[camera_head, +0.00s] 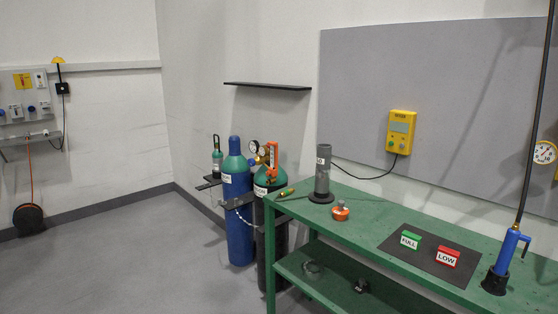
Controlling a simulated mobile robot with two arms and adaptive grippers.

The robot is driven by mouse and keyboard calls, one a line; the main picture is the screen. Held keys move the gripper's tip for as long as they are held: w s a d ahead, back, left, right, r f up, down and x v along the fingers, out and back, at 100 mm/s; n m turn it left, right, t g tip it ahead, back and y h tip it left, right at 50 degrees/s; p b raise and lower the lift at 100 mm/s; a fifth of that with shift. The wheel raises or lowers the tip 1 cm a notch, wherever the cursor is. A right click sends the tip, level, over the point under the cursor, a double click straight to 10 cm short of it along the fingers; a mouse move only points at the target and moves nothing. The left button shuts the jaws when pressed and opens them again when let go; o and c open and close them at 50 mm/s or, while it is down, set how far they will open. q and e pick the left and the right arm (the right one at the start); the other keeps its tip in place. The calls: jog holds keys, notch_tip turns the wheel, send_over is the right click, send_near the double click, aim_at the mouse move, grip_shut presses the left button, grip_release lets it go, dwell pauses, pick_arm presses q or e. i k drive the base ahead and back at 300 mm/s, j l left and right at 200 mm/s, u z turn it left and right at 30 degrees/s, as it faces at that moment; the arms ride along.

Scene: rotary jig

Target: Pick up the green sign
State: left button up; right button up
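The green sign (410,239) reads "FULL" on a white face. It stands on a dark mat (432,266) on the green table (373,212), at the right of the head view. A red sign (447,256) reading "LOW" stands on the same mat, just to its right and apart from it. Nothing covers the green sign. Neither of my grippers shows in this view.
A grey cylinder (323,172) and a small orange item (340,211) stand left of the mat. A blue tool (506,253) with a tall dark pole stands at the right. Gas cylinders (237,200) stand beyond the table's left end. Open floor lies left.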

aim_at(410, 241)
jog(key=z, duration=0.6)
jog(key=i+j+z, duration=0.5)
jog(key=j+z, duration=0.25)
jog(key=j, duration=0.15)
jog(key=i+j+z, duration=0.25)
jog(key=j, duration=0.15)
jog(key=j+z, duration=0.25)
jog(key=i+j, duration=0.05)
jog(key=j, duration=0.05)
